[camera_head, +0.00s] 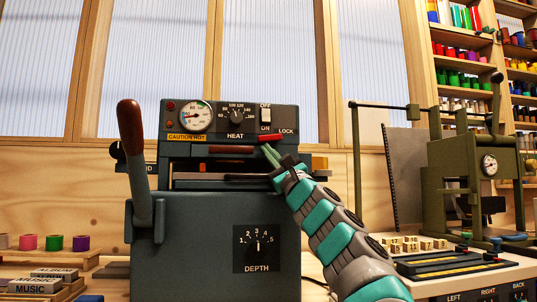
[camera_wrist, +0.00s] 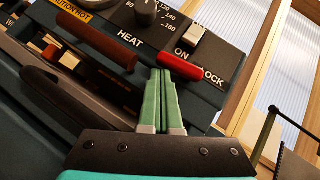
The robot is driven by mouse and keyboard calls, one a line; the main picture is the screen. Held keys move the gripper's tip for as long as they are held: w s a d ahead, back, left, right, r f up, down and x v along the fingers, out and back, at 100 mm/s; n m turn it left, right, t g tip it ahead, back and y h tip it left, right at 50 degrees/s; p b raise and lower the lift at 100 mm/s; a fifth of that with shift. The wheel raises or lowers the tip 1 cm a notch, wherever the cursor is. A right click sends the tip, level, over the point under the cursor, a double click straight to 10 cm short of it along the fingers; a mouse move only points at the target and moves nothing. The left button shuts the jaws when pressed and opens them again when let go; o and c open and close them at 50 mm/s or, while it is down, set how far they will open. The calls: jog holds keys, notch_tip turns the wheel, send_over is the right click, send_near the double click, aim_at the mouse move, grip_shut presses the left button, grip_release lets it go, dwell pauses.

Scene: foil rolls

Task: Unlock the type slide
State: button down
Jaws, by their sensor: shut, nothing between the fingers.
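A foil stamping machine (camera_head: 215,240) stands in front of me, with a dark panel at its top. A short red lever (camera_head: 271,137) sits at the panel's lower right, beside the word LOCK; it also shows in the wrist view (camera_wrist: 181,68). My gripper (camera_head: 268,150) has its green fingers shut, with nothing between them. In the wrist view the fingertips (camera_wrist: 161,72) are at the left end of the red lever; I cannot tell whether they touch it. A brown bar handle (camera_head: 230,150) lies left of the fingertips, and a darker handle (camera_head: 245,177) lies below it.
A large lever with a brown grip (camera_head: 130,125) rises at the machine's left. The panel has a gauge (camera_head: 195,116), a HEAT knob (camera_head: 237,116) and a white switch (camera_head: 265,115). A green press (camera_head: 455,175) stands at the right. Coloured rolls (camera_head: 55,242) stand at the left.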

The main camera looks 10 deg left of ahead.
jog(key=shift+b+v, duration=1.05)
jog(key=shift+v, duration=0.5)
jog(key=shift+s+d+f, duration=0.2)
jog(key=shift+d+f, duration=0.05)
jog(key=shift+s+d+f+b, duration=0.2)
jog(key=shift+s+f+b, duration=0.25)
jog(key=shift+b, duration=0.2)
jog(key=shift+b+v, duration=0.65)
jog(key=shift+v, duration=0.55)
jog(key=shift+d, duration=0.1)
jog(key=shift+s, duration=0.1)
